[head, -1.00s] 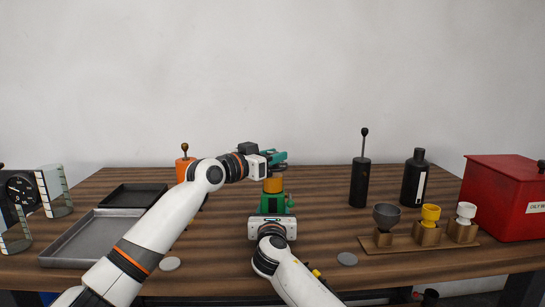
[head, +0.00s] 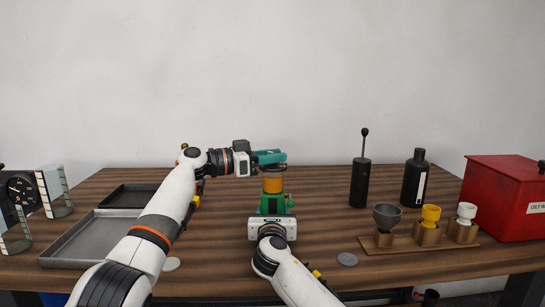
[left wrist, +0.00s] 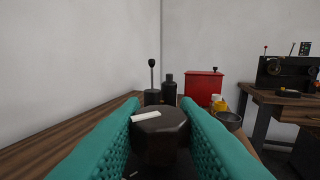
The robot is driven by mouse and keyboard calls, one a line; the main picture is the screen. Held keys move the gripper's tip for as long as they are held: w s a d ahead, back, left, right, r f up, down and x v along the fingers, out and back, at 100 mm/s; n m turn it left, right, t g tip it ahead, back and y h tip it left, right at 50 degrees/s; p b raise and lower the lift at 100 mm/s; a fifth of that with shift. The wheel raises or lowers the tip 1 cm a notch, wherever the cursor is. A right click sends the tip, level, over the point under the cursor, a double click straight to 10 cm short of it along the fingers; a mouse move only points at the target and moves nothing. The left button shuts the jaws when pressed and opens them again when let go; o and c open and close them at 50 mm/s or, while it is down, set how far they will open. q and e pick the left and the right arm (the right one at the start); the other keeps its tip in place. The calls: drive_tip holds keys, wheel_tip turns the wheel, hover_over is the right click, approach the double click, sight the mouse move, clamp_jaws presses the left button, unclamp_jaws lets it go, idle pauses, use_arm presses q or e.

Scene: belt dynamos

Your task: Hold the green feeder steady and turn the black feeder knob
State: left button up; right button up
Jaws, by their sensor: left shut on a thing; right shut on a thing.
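The green feeder (head: 274,203) with its orange middle section (head: 273,184) stands upright on the table in the head view. My right gripper (head: 272,216) is low in front of the feeder and shut on it; its fingertips are largely hidden. My left gripper (head: 272,158) is at the feeder's top, its teal fingers shut on the black feeder knob. In the left wrist view the black, faceted knob (left wrist: 160,140) with a white mark sits between the fingers. The fingers mostly cover the knob in the head view.
Two trays, grey (head: 90,239) and black (head: 133,196), lie at the left. At the right are a black hand-lever cylinder (head: 360,185), a dark bottle (head: 413,180), a wooden stand (head: 420,243) with three cups, and a red box (head: 503,198).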

use_arm(q)
drive_tip(key=shift+f, duration=0.3)
drive_tip(key=o, duration=0.8)
drive_tip(key=shift+o, duration=0.7)
drive_tip(key=shift+r, duration=0.15)
drive_tip(key=v, duration=1.2)
